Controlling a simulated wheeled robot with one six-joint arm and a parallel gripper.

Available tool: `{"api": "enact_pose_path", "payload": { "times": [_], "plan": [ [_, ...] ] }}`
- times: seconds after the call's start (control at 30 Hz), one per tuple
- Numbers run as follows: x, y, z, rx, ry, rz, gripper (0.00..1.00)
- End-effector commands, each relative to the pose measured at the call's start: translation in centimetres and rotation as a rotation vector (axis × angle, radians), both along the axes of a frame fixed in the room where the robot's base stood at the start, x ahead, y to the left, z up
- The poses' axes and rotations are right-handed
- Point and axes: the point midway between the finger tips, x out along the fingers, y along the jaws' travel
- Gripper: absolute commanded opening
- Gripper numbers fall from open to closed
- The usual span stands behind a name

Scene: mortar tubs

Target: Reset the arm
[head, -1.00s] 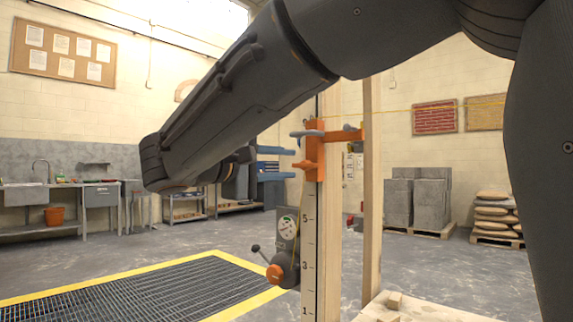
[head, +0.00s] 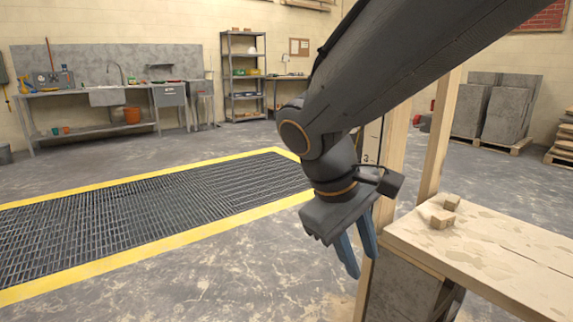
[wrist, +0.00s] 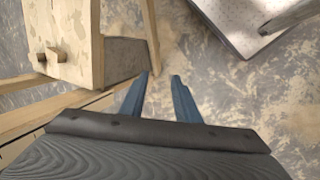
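My arm reaches down from the upper right in the head view. My gripper (head: 357,258) points down at the left side of a wooden bench. Its two blue fingers stand apart with nothing between them. In the wrist view the gripper (wrist: 160,76) is also open and empty, with bare stained concrete floor beyond the fingertips.
The wooden bench (head: 490,248) stands close on the right, with small wood blocks (head: 443,217) on it and timber posts (head: 437,135) behind. A yellow-edged floor grating (head: 150,215) lies left. A sink counter (head: 105,97) and shelf rack (head: 243,75) stand far back. Open floor lies between.

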Motion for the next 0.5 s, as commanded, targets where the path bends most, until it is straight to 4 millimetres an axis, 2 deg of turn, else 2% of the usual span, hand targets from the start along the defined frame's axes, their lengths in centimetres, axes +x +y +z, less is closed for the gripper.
{"api": "enact_pose_path", "payload": {
  "times": [0.03,0.1,0.3,0.43,0.5],
  "plan": [
    [-1.6,0.6,-1.3,0.062,0.026,-0.027,0.29],
    [-3.4,1.8,-2.8,0.148,0.055,-0.065,0.29],
    [-7.2,4.4,-5.5,0.337,0.099,-0.172,0.29],
    [-8.9,5.8,-6.6,0.440,0.110,-0.245,0.29],
    [-8.7,5.3,-5.3,0.429,0.105,-0.255,0.29]
  ]
}}
